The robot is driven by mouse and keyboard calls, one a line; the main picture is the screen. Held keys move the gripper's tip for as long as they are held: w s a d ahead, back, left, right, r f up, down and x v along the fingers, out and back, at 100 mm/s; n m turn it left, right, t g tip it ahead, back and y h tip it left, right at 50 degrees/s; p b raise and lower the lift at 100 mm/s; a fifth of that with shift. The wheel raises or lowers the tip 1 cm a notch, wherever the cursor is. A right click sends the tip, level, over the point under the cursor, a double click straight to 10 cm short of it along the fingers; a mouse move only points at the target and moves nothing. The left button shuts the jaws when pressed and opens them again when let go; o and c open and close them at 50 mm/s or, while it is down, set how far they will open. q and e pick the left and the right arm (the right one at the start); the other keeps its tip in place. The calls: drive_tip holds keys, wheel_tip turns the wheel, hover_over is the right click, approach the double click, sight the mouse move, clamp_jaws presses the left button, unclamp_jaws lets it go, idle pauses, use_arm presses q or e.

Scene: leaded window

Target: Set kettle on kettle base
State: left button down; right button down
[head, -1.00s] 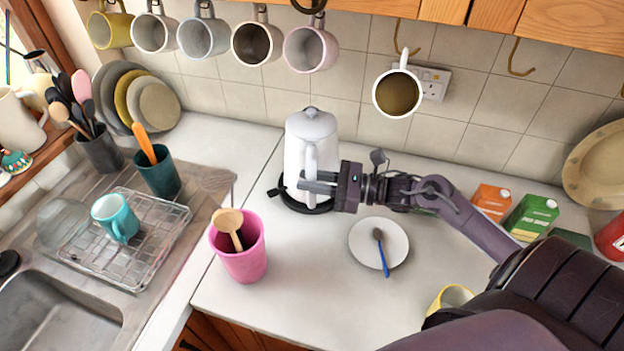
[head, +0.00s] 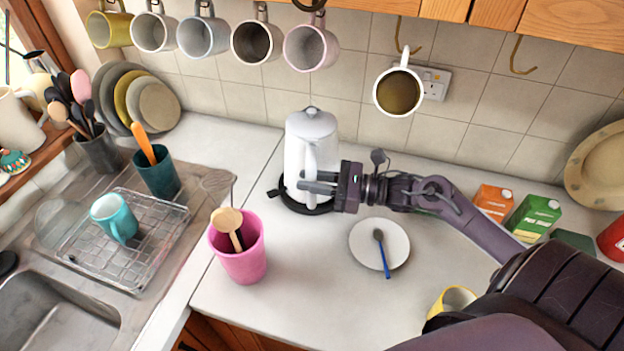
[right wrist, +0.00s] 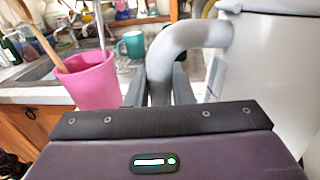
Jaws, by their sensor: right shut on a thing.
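The white kettle (head: 298,152) stands upright at the back of the worktop, over the black kettle base (head: 318,209). The base's dark rim shows around the kettle's foot; I cannot tell whether the kettle is fully seated on it. My right gripper (head: 318,184) reaches in from the right and is shut on the kettle's handle. In the right wrist view the handle (right wrist: 184,48) curves down between the two fingers, with the kettle body (right wrist: 272,70) at the right. My left gripper is not in view.
A pink tumbler (head: 240,262) with a wooden spoon stands at the front left. A white saucer (head: 363,250) with a blue-handled spoon lies front right of the kettle. A yellow mug (head: 455,298) is near my right arm. Mugs hang above, including a white one (head: 398,92).

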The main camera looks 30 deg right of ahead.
drive_tip(key=shift+w+r+b, duration=0.1)
drive_tip(key=shift+r+b, duration=0.2)
drive_tip(key=shift+b, duration=0.05)
idle(0.3)
drive_tip(key=shift+f+b, duration=0.65)
drive_tip(key=shift+b, duration=0.05)
idle(0.3)
drive_tip(key=c, duration=1.6)
unclamp_jaws()
drive_tip(key=shift+o, duration=0.3)
drive_tip(key=shift+s+f, duration=0.25)
drive_tip(key=shift+f, duration=0.15)
drive_tip(key=p+v, duration=0.2)
drive_tip(key=v, duration=0.9)
drive_tip(key=shift+r, duration=0.25)
